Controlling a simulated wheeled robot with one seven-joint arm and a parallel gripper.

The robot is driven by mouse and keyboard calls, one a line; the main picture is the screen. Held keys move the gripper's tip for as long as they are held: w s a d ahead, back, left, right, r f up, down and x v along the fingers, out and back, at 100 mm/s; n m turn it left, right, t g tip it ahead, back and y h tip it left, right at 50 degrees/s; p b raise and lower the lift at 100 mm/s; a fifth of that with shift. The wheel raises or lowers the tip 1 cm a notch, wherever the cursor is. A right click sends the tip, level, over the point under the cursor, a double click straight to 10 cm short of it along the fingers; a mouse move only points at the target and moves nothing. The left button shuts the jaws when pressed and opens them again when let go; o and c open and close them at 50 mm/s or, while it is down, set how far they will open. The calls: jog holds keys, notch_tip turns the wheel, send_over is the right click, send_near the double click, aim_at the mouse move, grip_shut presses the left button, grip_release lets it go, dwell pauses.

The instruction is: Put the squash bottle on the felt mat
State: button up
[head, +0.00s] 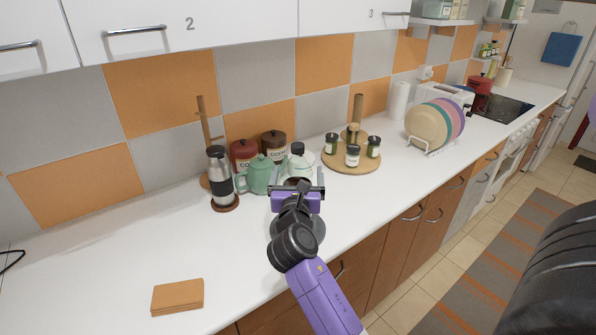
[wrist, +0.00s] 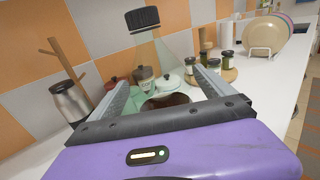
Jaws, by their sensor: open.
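The squash bottle (head: 299,161) is clear pale green with a black cap and stands on the counter just beyond my gripper (head: 298,178). In the wrist view the bottle (wrist: 157,57) rises between the two fingers, its cap near the top edge. My gripper is open, with a finger on either side of the bottle's line; I cannot tell whether they touch it. Its lower part is hidden. A flat tan rectangle (head: 177,297) lies at the front left. A dark grey round shape (head: 319,230) shows behind my wrist. I cannot tell which is the felt mat.
A round wooden tray (head: 345,168) with jars is to the right, then a plate rack (head: 432,145). The left counter is mostly clear.

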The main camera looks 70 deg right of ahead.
jog(key=b+v, duration=0.1)
jog(key=v, duration=0.8)
jog(key=shift+a, duration=0.2)
jog(key=s+a+f+m+t+y, duration=0.25)
jog(key=a+f+t+y, duration=0.2)
jog(key=a+f, duration=0.4)
jog(key=s+a+f+m+t+y, duration=0.1)
jog(key=a+f+m+t+y, duration=0.35)
jog(key=a, duration=0.75)
jog(key=s+a+r+m+y, duration=0.4)
jog(key=s+a+m+y, duration=0.4)
jog(key=s+a+m, duration=0.4)
jog(key=s+m, duration=0.2)
jog(key=m, duration=0.1)
jog(key=shift+s+a, duration=0.35)
jog(key=shift+a, duration=0.05)
